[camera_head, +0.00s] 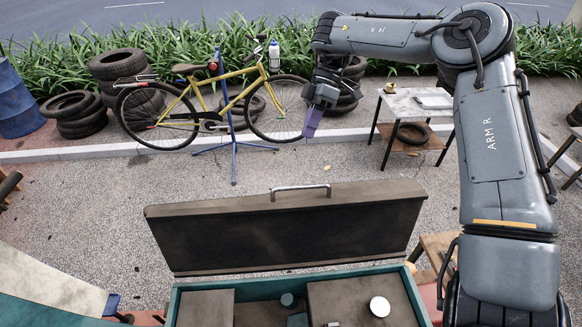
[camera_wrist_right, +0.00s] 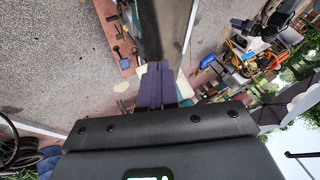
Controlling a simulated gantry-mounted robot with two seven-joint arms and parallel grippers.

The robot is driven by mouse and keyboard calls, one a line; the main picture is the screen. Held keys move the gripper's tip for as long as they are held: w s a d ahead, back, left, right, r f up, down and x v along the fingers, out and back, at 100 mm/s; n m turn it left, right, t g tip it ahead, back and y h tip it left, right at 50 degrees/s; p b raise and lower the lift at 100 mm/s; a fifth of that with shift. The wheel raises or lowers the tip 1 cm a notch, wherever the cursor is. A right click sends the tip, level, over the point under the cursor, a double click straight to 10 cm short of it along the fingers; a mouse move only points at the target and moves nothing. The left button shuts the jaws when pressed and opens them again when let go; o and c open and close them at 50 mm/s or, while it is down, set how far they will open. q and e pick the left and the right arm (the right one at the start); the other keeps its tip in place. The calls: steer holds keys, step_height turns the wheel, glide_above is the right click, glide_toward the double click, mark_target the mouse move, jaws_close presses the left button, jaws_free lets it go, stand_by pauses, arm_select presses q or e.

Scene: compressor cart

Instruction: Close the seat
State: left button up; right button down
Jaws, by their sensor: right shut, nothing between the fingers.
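The seat (camera_head: 290,232) is a long dark padded lid with a metal handle (camera_head: 300,188) on its top edge. It stands raised, tilted open at the far side of a teal box (camera_head: 300,278), whose inside is exposed. My right gripper (camera_head: 312,122) points down with its purple fingers together, above and beyond the seat's top edge, apart from it and empty. In the right wrist view, the shut fingers (camera_wrist_right: 156,84) show in front of a long panel (camera_wrist_right: 165,28), which looks like the seat seen nearly edge-on. My left gripper is not in view.
The open box holds a white round item (camera_head: 380,306) and brown compartments. Beyond stand a yellow bicycle (camera_head: 220,100) on a blue stand, stacked tyres (camera_head: 82,114) and a small table (camera_head: 405,103). Bare pavement lies between the seat and the bicycle.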

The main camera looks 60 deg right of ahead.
steer(key=s+a+f+p, duration=0.2)
steer(key=a+f, duration=0.5)
steer(key=a, duration=0.1)
steer(key=shift+s+a+f, duration=0.15)
steer(key=shift+s+a, duration=0.1)
steer(key=shift+a, duration=0.05)
stand_by(0.3)
